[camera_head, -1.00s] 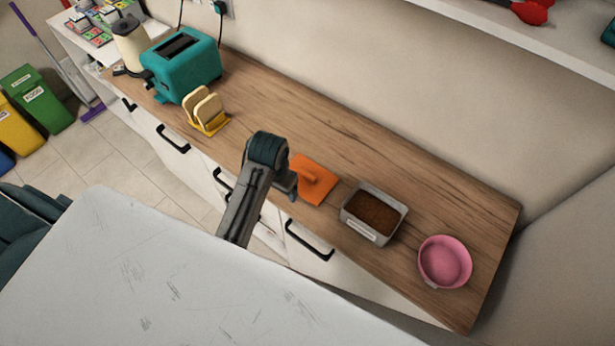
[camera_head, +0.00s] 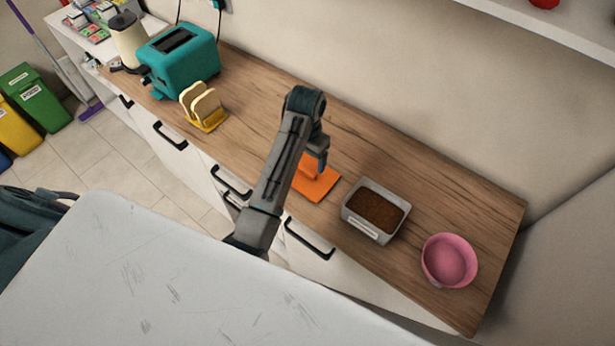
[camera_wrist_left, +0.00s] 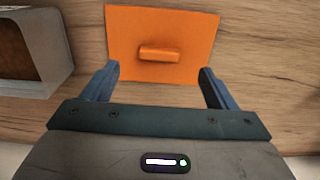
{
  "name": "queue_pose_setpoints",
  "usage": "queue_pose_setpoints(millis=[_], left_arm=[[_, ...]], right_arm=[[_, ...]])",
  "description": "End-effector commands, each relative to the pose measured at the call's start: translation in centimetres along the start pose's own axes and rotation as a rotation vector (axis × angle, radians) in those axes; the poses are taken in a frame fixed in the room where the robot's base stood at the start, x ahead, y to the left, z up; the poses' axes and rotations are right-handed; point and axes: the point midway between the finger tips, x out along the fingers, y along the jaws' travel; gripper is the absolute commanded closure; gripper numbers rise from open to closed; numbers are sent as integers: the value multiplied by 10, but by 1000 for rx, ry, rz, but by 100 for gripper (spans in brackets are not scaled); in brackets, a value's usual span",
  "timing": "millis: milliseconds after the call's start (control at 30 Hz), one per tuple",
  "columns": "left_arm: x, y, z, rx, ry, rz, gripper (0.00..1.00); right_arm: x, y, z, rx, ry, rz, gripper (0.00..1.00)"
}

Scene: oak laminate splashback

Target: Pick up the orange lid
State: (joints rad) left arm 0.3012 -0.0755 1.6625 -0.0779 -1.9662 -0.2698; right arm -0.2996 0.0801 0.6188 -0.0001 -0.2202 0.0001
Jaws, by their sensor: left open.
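The orange lid (camera_head: 318,186) lies flat on the wooden counter, left of the grey container. It is a square plate with a raised bar handle, and my left arm covers part of it in the head view. In the left wrist view the lid (camera_wrist_left: 185,68) shows nearly whole, with its handle near the middle. My left gripper (camera_head: 318,166) is above the lid. Its two blue fingers (camera_wrist_left: 158,88) are apart with nothing between them, one toward each side of the lid's near part. My right gripper is not in view.
The grey container (camera_head: 372,235) with brown contents stands just right of the lid. A pink bowl (camera_head: 449,260) is further right. A bread holder (camera_head: 208,122) and a teal toaster (camera_head: 180,62) stand to the left. Bare counter lies behind the lid.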

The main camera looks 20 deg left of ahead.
Motion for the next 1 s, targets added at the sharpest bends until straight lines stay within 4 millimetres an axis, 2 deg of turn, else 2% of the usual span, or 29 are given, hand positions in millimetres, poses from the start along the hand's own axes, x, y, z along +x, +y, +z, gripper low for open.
queue_pose_setpoints(millis=[233, 367, 500, 800, 1000], left_arm=[[19, 0, -1, 0, -2, 0, 20], [36, 0, -4, 0, -2, 0, 20], [55, 0, -5, 0, 0, -1, 20], [62, 0, -5, -1, 3, -1, 20], [62, 0, -5, -1, 3, -1, 59]], right_arm=[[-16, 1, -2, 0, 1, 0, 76], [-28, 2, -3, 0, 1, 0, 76], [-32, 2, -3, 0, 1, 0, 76], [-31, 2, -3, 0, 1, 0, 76], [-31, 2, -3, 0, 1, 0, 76]])
